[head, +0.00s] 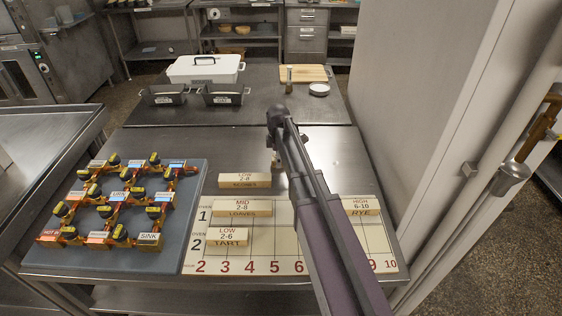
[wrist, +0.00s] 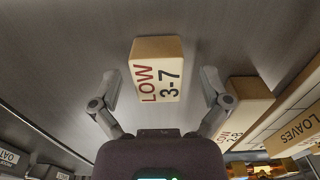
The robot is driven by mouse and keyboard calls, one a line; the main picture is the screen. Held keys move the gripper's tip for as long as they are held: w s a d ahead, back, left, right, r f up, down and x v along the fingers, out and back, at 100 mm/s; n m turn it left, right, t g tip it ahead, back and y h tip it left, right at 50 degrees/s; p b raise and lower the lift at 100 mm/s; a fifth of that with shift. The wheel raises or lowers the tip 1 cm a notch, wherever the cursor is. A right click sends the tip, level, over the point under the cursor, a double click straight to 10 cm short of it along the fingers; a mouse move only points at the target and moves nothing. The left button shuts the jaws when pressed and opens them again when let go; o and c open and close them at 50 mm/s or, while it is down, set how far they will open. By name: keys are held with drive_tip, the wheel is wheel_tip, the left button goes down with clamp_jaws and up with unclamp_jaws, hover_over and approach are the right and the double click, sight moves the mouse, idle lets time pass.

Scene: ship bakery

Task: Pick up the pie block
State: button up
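A pale wooden block marked LOW 3-7 (wrist: 157,50) stands on the steel table in the wrist view. Its name face does not show, so I cannot read whether it says pie. My gripper (wrist: 160,92) is open, with one finger on each side of the block's near end and gaps to both. In the head view my arm hides that block, and only a little of my gripper (head: 276,160) shows above the table.
Other blocks are close by: LOW 2-8 (head: 244,180), MID 2-8 LOAVES (head: 242,207), LOW 2-6 TART (head: 227,237) and HIGH 6-10 RYE (head: 360,205). The numbered board (head: 270,250) lies in front. A blue pipe-and-valve panel (head: 75,255) is left. A tall pale wall (head: 420,110) stands right.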

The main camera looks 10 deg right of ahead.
drive_tip(key=c, duration=1.1)
drive_tip(key=shift+r, duration=0.1)
wheel_tip(320, 180, up, 3)
drive_tip(key=p, duration=0.3)
drive_tip(key=s+d, duration=0.1)
drive_tip(key=s, duration=0.3)
drive_tip(key=s+d+r+p, duration=0.1)
drive_tip(key=s+d, duration=0.1)
drive_tip(key=s, duration=0.3)
drive_tip(key=s+d+p, duration=0.1)
drive_tip(key=s+d, duration=0.1)
drive_tip(key=s, duration=0.2)
drive_tip(key=shift+s+d+r, duration=0.25)
drive_tip(key=shift+s+r, duration=0.1)
drive_tip(key=shift+s, duration=0.05)
drive_tip(key=shift+s+d, duration=0.25)
drive_tip(key=shift+s, duration=0.3)
